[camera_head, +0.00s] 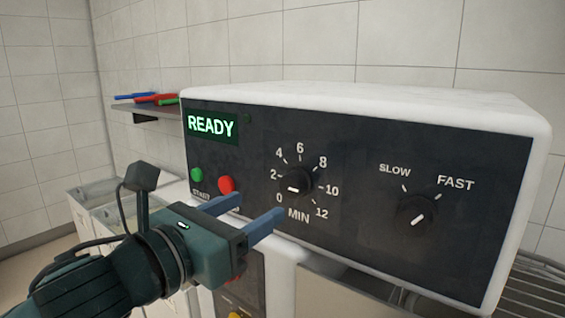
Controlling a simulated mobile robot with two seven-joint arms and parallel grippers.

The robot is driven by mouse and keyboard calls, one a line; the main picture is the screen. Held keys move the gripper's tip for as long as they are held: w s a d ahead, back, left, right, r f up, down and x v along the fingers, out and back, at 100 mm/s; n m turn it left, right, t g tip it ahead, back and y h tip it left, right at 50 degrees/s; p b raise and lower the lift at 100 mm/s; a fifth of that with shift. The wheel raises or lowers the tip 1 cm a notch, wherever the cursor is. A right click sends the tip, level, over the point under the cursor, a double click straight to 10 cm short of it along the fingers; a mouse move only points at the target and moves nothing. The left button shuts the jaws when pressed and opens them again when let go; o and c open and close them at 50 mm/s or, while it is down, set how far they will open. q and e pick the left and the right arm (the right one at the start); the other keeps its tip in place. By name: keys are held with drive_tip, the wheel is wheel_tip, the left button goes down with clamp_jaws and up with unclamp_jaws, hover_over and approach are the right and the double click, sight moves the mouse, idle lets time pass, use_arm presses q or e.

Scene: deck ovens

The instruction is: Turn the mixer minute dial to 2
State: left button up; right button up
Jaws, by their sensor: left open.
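The mixer minute dial (299,181) is a black knob on the dark front panel, marked from 0 to 12 with MIN below it. Its white mark sits low on the left side of the knob, towards the 0; the exact reading is hard to tell. My left gripper (261,205) comes in from the lower left with its two blue fingers spread and nothing between them. The fingertips are to the lower left of the dial, apart from it. One finger partly covers the panel just below the buttons. My right gripper is not in view.
The panel also has a lit READY display (211,126), a green START button (197,174), a red button (226,184) and a SLOW/FAST knob (414,212) at the right. A shelf (158,110) with coloured items is behind left. The space before the panel's right half is clear.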

sight(288, 189)
use_arm(q)
drive_tip(key=x, duration=0.8)
drive_tip(key=shift+c, duration=0.5)
drive_tip(key=c, duration=0.9)
